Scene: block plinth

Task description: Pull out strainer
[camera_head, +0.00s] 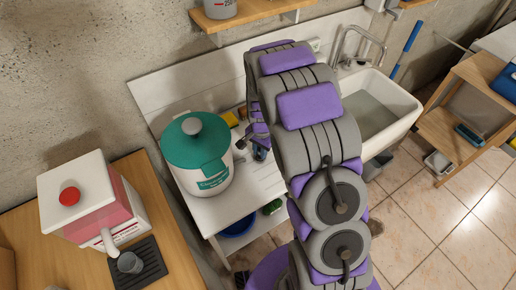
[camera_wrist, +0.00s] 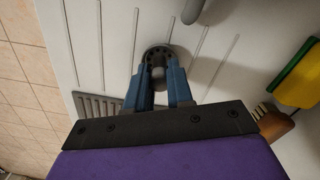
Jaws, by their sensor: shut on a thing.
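The strainer (camera_wrist: 158,58) is a small dark grey round piece with holes around its rim, in the upper middle of the wrist view. My gripper (camera_wrist: 160,72) has its blue fingers shut on the near side of it, and the fingers hide part of it. A white grooved surface (camera_wrist: 105,50) shows behind the strainer. I cannot tell whether the strainer touches that surface or is held above it. In the head view my purple and grey arm hides the strainer and most of the gripper.
A green and yellow sponge (camera_wrist: 298,78) and a wooden brush (camera_wrist: 272,122) lie at the right. A grey slotted grate (camera_wrist: 95,106) is at the left. A white pot with a green lid (camera_head: 197,150) stands on the white counter (camera_head: 240,205); a white sink (camera_head: 385,112) is right of my arm.

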